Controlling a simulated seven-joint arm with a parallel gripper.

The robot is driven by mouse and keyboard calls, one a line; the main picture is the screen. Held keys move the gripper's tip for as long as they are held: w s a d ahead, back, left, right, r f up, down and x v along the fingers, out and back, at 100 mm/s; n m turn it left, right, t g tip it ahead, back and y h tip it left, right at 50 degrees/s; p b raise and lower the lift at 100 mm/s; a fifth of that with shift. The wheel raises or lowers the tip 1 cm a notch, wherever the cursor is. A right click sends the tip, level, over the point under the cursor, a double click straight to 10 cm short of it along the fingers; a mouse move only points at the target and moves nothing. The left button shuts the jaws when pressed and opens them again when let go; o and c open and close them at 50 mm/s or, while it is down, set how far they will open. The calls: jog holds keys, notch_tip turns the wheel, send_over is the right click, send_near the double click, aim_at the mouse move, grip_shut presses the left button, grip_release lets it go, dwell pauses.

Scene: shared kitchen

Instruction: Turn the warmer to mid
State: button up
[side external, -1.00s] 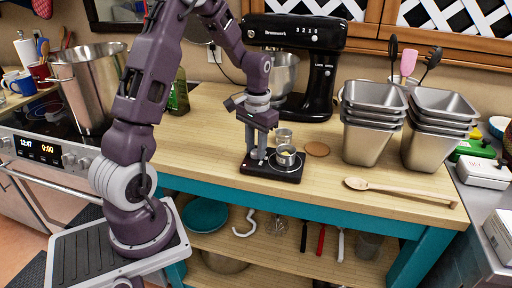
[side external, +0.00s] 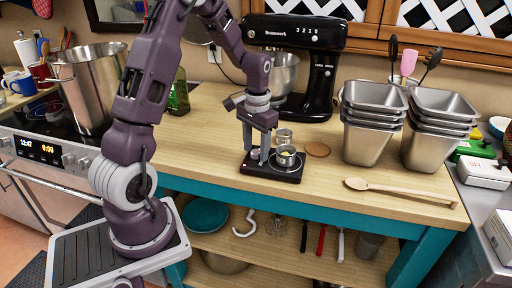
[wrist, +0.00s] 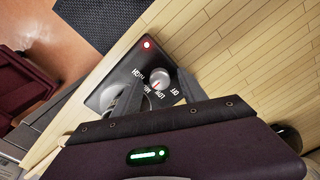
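The warmer (side external: 278,176) is a flat black unit on the wooden counter, with a small metal pot (side external: 286,156) on its round plate. In the wrist view its panel (wrist: 118,76) carries HIGH, MID, LOW and OFF lettering around a silver knob (wrist: 161,77). A small red mark on the knob faces the LOW and MID side; I cannot tell exactly which. A red light is lit at the panel's corner.
Another small metal cup (side external: 284,136) and a round brown coaster (side external: 317,149) stand behind the warmer. A black mixer (side external: 310,70) is farther back. Stacked steel pans (side external: 372,140) and a wooden spoon (side external: 400,189) lie to the right. The counter's left part is clear.

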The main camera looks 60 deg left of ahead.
aim_at(257, 152)
notch_tip(257, 152, up, 7)
jog(key=shift+d+f, duration=0.1)
jog(key=shift+d+r, duration=0.15)
jog(key=shift+r, duration=0.15)
jog(key=s+d+r+t, duration=0.1)
jog(key=s+d+r, duration=0.2)
jog(key=d+r, duration=0.3)
jog(key=s+d+r+m+t, duration=0.1)
jog(key=s+d+r+t, duration=0.1)
jog(key=s+d, duration=0.4)
jog(key=s+d+r+m+t, duration=0.2)
jog(key=s+d, duration=0.5)
jog(key=s, duration=0.3)
jog(key=shift+d+r+t, duration=0.2)
jog(key=shift+d+t, duration=0.05)
jog(key=shift+t, duration=0.05)
